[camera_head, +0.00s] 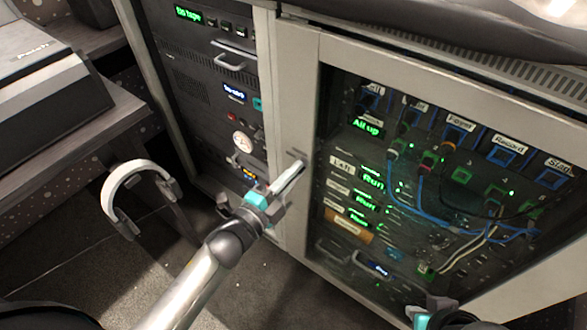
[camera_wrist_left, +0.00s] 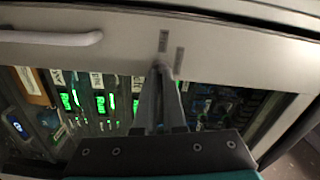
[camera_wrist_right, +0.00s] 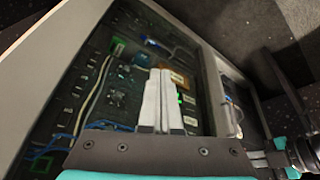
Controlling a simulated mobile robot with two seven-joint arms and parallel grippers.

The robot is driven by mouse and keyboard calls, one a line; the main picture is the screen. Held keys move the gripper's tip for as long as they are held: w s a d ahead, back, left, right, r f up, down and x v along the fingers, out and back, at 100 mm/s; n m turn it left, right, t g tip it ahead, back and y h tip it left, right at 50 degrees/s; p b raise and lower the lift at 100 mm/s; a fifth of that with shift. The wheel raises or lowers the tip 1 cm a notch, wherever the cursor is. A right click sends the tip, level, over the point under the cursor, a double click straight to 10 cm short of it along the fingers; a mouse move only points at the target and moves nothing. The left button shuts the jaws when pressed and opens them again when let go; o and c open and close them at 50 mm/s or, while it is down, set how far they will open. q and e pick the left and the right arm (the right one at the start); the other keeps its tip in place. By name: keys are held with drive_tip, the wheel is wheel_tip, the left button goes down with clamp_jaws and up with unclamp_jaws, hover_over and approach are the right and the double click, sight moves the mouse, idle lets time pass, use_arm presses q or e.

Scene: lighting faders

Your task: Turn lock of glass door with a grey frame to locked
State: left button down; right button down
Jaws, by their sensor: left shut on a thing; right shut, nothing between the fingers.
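The glass door with a grey frame (camera_head: 295,110) is closed or nearly so in front of a rack at the right of the head view. Its frame also crosses the top of the left wrist view (camera_wrist_left: 230,50). My left gripper (camera_head: 299,166) reaches the left side of that frame. In the left wrist view its fingertips (camera_wrist_left: 163,68) are shut at the frame on the small lock, which they mostly hide. Two small dark labels sit on the frame beside the tips; I cannot read them. My right gripper (camera_wrist_right: 163,72) is shut and empty in front of the glass.
Behind the glass are patch cables (camera_head: 400,195) and green-lit displays. A pale handle (camera_wrist_left: 50,38) sticks out from the door frame. Another rack (camera_head: 205,90) stands to the left. Headphones (camera_head: 140,165) hang by the desk (camera_head: 95,125). The floor between is clear.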

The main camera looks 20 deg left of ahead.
use_arm(q)
drive_tip(key=shift+n+p, duration=4.05)
drive_tip(key=shift+n, duration=3.75)
use_arm(e)
drive_tip(key=s+d+f+g, duration=0.1)
drive_tip(key=s+f, duration=0.1)
drive_tip(key=f, duration=0.6)
drive_tip(key=s+d+f+g, duration=0.1)
drive_tip(key=s+f, duration=0.2)
drive_tip(key=f, duration=0.5)
drive_tip(key=shift+f+h, duration=0.3)
drive_tip(key=shift+f, duration=0.05)
drive_tip(key=shift+s+f, duration=0.1)
drive_tip(key=shift+s, duration=0.1)
use_arm(q)
drive_tip(key=c, duration=1)
unclamp_jaws()
